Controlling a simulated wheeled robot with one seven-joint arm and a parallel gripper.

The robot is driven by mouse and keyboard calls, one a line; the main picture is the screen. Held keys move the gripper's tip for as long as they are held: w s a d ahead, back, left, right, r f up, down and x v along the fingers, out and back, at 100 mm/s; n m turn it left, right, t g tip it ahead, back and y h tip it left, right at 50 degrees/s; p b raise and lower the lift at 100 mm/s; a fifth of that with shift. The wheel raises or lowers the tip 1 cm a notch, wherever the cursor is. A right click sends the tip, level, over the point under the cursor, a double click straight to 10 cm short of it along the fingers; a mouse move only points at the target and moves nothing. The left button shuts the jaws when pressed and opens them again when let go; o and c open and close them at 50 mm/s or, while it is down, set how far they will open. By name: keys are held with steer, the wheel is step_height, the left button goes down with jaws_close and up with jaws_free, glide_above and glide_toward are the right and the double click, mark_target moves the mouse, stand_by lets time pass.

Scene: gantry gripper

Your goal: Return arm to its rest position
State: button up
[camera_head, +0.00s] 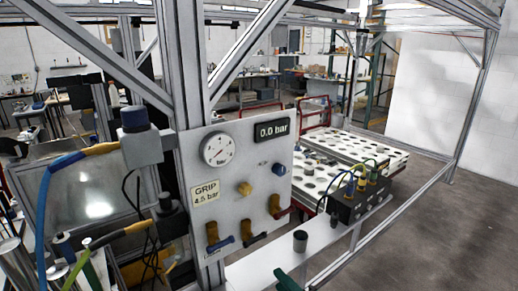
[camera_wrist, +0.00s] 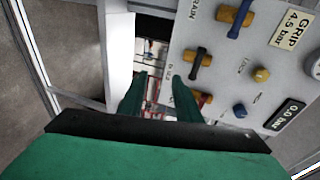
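My gripper (camera_wrist: 158,90) shows in the wrist view with two green fingers apart and nothing seen held between them. Its fingers point toward the lower edge of the valve panel, near the red-handled valve (camera_wrist: 204,99); contact cannot be told. In the head view a small green part of my gripper (camera_head: 287,281) shows at the bottom edge, below the grey valve panel (camera_head: 238,205). The rest of my arm is out of that view.
The panel carries a round gauge (camera_head: 218,149), a display (camera_head: 272,130) reading 0.0 bar, a "GRIP 4.5 bar" label (camera_head: 206,193) and projecting valve handles. A pale shelf (camera_head: 262,268), metal frame posts and a black valve block (camera_head: 358,200) stand close by. Open floor (camera_head: 440,240) lies right.

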steer(key=s+a+f+n+h, duration=0.2)
steer(key=s+f+h, duration=0.5)
steer(key=s+f, duration=1.1)
steer(key=s+a+r+n, duration=0.1)
steer(key=s+n, duration=0.4)
steer(key=s, duration=0.5)
steer(key=s+a+r+n+t, duration=0.1)
steer(key=s+a+r+n, duration=0.1)
steer(key=s, duration=0.8)
steer(key=a+n, duration=0.1)
steer(key=n, duration=0.1)
steer(key=shift+a+r+n+t, duration=0.25)
steer(key=shift+a+n+t, duration=0.05)
steer(key=shift+a+n, duration=0.1)
